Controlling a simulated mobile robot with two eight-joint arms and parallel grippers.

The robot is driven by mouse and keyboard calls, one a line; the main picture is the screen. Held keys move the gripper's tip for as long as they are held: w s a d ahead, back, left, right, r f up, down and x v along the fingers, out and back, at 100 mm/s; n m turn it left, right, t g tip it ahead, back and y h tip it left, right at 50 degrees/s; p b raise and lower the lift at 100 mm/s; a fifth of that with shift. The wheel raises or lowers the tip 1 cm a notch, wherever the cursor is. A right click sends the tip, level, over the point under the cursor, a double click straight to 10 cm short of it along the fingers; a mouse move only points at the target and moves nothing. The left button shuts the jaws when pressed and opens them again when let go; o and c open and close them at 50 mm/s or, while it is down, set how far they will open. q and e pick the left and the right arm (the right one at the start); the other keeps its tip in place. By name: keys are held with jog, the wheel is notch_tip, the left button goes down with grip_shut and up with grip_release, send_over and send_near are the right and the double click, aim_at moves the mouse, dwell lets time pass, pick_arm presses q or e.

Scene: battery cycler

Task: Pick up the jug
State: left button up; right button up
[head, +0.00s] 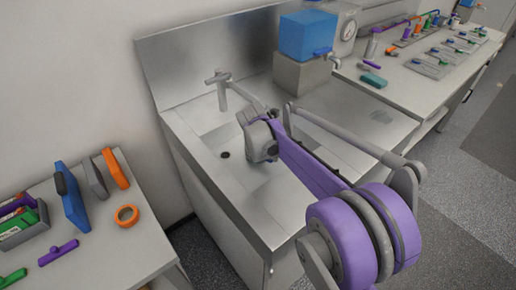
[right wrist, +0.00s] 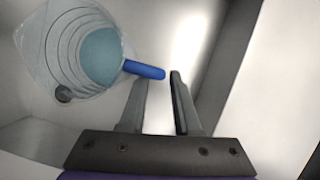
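The jug (right wrist: 60,55) shows in the right wrist view at the upper left. It is clear and ringed, with a bluish round area inside and a blue handle (right wrist: 145,70) pointing right. It is in the sink; in the head view I cannot make it out, and my right arm covers part of the basin. My right gripper (right wrist: 157,78) is open and empty. Its two dark fingers are spread, and the handle's free end lies just ahead of the gap between their tips. Contact cannot be told. In the head view its fingers are hidden. My left gripper is not in view.
The steel sink (head: 190,135) has a tap (head: 222,90) at its back and a drain (head: 225,154). A blue tank (head: 308,35) stands on a grey block to the right. A side table (head: 125,245) at left holds binders and an orange tape roll (head: 126,215).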

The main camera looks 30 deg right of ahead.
jog(key=x, duration=0.3)
jog(key=shift+d+f, duration=0.1)
jog(key=shift+f, duration=0.05)
jog(key=shift+c, duration=0.3)
grip_shut()
dwell(1.0)
